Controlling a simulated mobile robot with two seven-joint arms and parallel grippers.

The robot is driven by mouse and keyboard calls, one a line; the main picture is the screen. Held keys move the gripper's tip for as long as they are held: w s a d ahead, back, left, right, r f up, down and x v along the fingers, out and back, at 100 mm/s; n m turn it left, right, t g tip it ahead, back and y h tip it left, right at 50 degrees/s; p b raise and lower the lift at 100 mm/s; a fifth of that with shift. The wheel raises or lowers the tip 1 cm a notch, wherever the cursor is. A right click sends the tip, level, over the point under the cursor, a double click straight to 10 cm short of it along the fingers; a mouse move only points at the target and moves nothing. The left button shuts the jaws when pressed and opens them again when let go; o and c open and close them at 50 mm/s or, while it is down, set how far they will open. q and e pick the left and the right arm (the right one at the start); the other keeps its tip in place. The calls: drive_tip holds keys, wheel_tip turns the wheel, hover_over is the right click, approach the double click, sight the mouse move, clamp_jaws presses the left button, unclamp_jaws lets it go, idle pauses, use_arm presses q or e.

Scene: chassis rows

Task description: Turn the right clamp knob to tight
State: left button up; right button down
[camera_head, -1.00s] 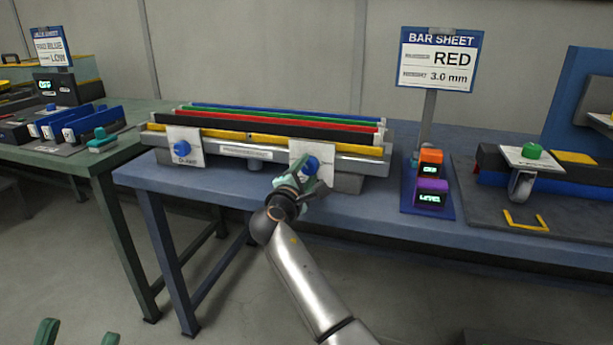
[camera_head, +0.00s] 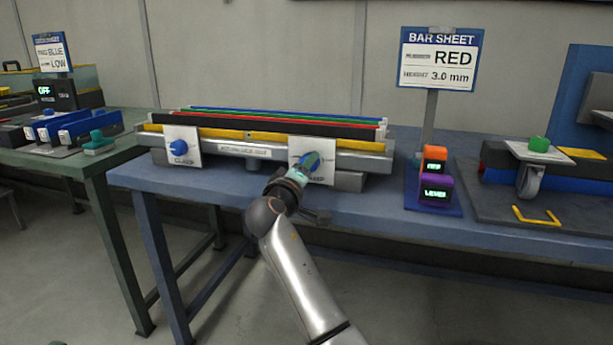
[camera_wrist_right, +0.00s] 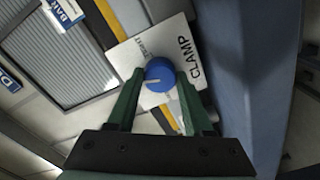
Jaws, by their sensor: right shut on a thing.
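The right clamp knob is blue, on a white CLAMP plate (camera_head: 325,150) at the bar fixture's right front; the knob (camera_wrist_right: 160,74) shows clearly in the right wrist view. My right gripper (camera_wrist_right: 161,84) has its green fingers on both sides of the knob, shut on it. In the wrist view the knob's pale mark points to the lower left, away from the small label on the plate's upper edge, which is hard to read. In the head view the fingers partly cover the knob. Only a green sliver of my left gripper (camera_head: 56,343) shows at the bottom left.
The left clamp knob (camera_head: 179,147) is free on its own plate. The fixture (camera_head: 250,151) holds several coloured bars. A BAR SHEET sign (camera_head: 438,60) stands right, behind orange and purple display boxes (camera_head: 436,188). The blue table's front edge runs below my right arm.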

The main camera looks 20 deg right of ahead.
drive_tip(key=m+b, duration=0.2)
drive_tip(key=m, duration=0.1)
drive_tip(key=shift+f+m, duration=0.1)
drive_tip(key=shift+m, duration=0.3)
drive_tip(key=m+b, duration=0.2)
drive_tip(key=m, duration=0.2)
drive_tip(key=m+b, duration=0.1)
drive_tip(key=m, duration=0.2)
use_arm(q)
wheel_tip(320, 180, down, 7)
drive_tip(key=shift+d+m+g+b, duration=0.35)
drive_tip(key=shift+d+m+g, duration=0.05)
drive_tip(key=shift+d, duration=0.05)
use_arm(e)
drive_tip(key=shift+r+m, duration=0.2)
drive_tip(key=shift+m, duration=1.2)
use_arm(q)
drive_tip(key=shift+w, duration=0.1)
use_arm(e)
drive_tip(key=shift+c, duration=1.5)
unclamp_jaws()
drive_tip(key=shift+f, duration=0.1)
use_arm(q)
drive_tip(key=shift+a, duration=0.1)
